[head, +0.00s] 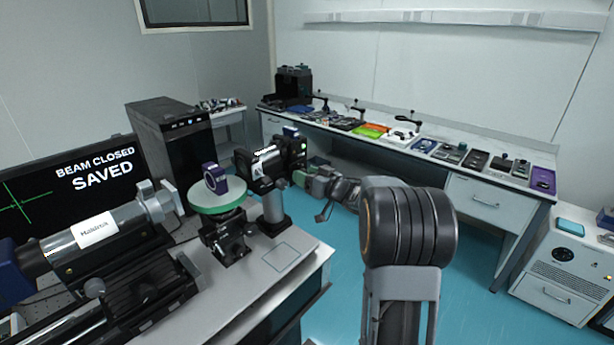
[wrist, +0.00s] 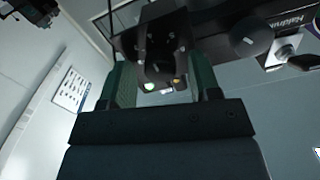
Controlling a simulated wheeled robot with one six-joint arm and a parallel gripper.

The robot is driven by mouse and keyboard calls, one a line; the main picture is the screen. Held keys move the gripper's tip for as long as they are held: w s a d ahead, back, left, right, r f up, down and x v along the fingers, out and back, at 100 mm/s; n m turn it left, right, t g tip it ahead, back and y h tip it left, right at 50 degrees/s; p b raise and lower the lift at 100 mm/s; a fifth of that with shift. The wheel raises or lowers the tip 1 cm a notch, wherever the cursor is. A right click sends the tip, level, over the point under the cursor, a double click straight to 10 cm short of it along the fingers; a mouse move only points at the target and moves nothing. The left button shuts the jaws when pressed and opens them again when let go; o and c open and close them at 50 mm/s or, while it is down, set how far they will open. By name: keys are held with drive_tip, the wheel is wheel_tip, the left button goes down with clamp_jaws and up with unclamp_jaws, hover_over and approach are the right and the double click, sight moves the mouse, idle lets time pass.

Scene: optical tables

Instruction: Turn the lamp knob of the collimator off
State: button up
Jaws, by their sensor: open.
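The collimator (head: 265,163) is a dark tube with a white label on a post at the table's far right corner. Its black lamp housing (head: 291,152) is at the tube's right end. In the wrist view the housing (wrist: 150,35) fills the top middle, with a dark knob (wrist: 158,72) and small green and amber lights below it. My gripper (head: 299,177) is by the housing's right end. In the wrist view its two green fingers (wrist: 158,80) are open, one on each side of the knob. Whether they touch it cannot be told. The knob's setting is unclear.
A larger labelled tube (head: 95,232) lies on the left of the optical table (head: 262,290). A purple-framed optic (head: 214,180) stands on a green round stage (head: 216,198). A screen (head: 75,185) reads "BEAM CLOSED SAVED". A cluttered bench (head: 480,205) runs along the back wall. Blue floor is open between.

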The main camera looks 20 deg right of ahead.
drive_tip(key=shift+c, duration=0.2)
drive_tip(key=c, duration=0.9)
